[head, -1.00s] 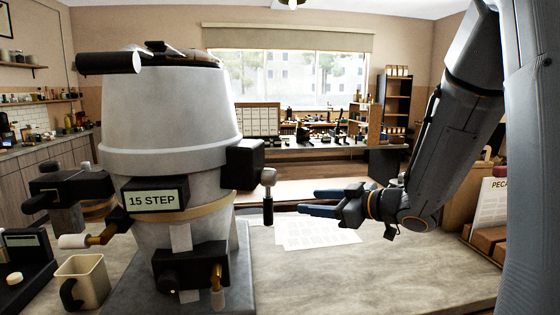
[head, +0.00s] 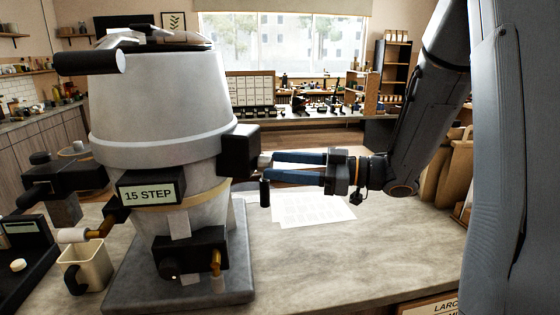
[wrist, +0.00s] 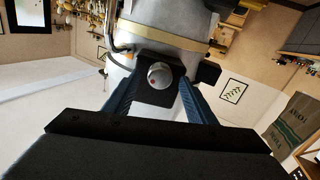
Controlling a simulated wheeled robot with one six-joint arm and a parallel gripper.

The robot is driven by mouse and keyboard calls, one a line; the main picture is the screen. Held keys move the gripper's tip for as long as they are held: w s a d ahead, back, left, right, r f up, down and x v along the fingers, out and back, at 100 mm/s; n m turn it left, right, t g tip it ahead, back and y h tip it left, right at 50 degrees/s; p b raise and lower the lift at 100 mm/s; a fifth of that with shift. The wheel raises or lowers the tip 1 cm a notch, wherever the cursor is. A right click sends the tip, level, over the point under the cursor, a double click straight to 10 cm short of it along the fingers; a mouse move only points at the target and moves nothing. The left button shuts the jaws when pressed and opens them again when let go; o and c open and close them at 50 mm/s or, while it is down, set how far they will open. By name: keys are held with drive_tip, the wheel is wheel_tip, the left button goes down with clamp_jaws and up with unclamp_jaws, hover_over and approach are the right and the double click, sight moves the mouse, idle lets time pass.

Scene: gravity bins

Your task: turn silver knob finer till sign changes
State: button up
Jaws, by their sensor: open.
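The silver knob (wrist: 159,75) is round and sits on a black block (head: 240,150) on the right side of the large grey grinder (head: 165,95). In the wrist view it lies between the two blue fingers of my gripper (wrist: 157,100), with a gap on each side. In the head view my open gripper (head: 268,166) points left at the knob, and its fingertips hide most of it. The sign (head: 152,193) on the grinder's front reads "15 STEP". A dark handle (head: 265,192) hangs just below the fingertips.
Printed sheets (head: 312,208) lie on the counter below my gripper. A beige mug (head: 95,268) stands at the grinder's left. A black box (head: 20,255) is at the far left. The counter's front right is clear.

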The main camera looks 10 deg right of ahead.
drive_tip(key=shift+w+a, duration=0.15)
drive_tip(key=shift+a, duration=0.25)
drive_tip(key=c, duration=1)
drive_tip(key=shift+n+b, duration=0.3)
drive_tip(key=shift+n, duration=0.6)
drive_tip(key=shift+c, duration=0.2)
drive_tip(key=o, duration=1)
drive_tip(key=shift+o, duration=0.2)
